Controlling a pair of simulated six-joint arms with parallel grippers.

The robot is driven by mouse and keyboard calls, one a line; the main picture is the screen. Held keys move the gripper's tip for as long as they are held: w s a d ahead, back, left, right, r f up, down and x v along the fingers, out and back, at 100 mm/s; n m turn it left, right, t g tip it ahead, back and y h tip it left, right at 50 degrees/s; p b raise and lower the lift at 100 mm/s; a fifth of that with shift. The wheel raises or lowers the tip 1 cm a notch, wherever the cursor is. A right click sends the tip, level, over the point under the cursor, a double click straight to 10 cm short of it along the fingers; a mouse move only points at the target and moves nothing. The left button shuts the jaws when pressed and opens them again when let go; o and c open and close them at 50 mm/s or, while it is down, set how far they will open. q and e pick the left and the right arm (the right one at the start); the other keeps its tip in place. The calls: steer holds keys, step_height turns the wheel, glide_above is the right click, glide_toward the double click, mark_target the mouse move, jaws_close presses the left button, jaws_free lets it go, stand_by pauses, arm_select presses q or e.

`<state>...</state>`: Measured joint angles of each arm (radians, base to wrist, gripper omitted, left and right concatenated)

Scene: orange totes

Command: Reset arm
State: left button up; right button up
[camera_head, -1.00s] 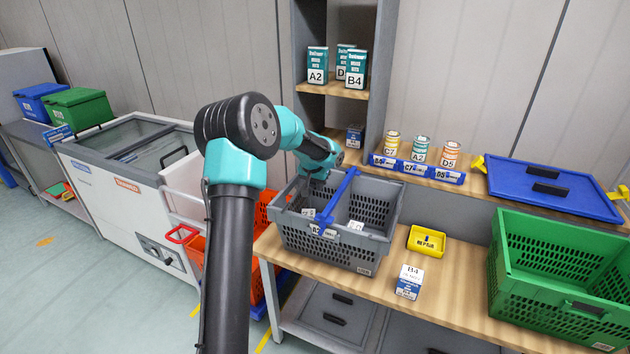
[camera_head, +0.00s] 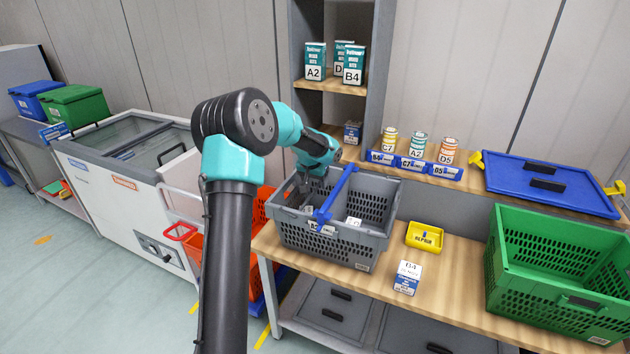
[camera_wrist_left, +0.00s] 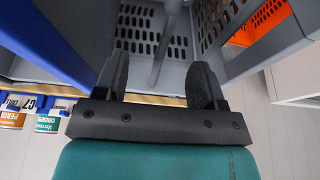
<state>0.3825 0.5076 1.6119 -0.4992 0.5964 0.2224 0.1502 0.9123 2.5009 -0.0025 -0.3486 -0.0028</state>
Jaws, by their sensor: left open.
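My left arm rises through the middle of the head view and bends over to the grey basket (camera_head: 335,240). My left gripper (camera_head: 307,200) is at the left compartment of that basket, beside its blue handle (camera_head: 338,192). In the left wrist view its two dark fingers (camera_wrist_left: 163,85) are spread apart, with nothing between them that I can make out as held. The perforated grey basket wall (camera_wrist_left: 145,30) lies beyond the fingers. My right gripper is in neither view.
A yellow tray (camera_head: 424,236) and a B4 box (camera_head: 407,278) stand on the wooden table right of the basket. A green crate (camera_head: 555,270) is at the right. Several cans stand on the shelf behind, beside a blue lid (camera_head: 550,184). A shelf post (camera_head: 376,80) rises behind the basket.

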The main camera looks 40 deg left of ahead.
arm_select(q)
steer(key=shift+r, duration=0.15)
step_height(320, 180, up, 10)
stand_by(1.2)
steer(key=shift+f, duration=0.2)
stand_by(0.7)
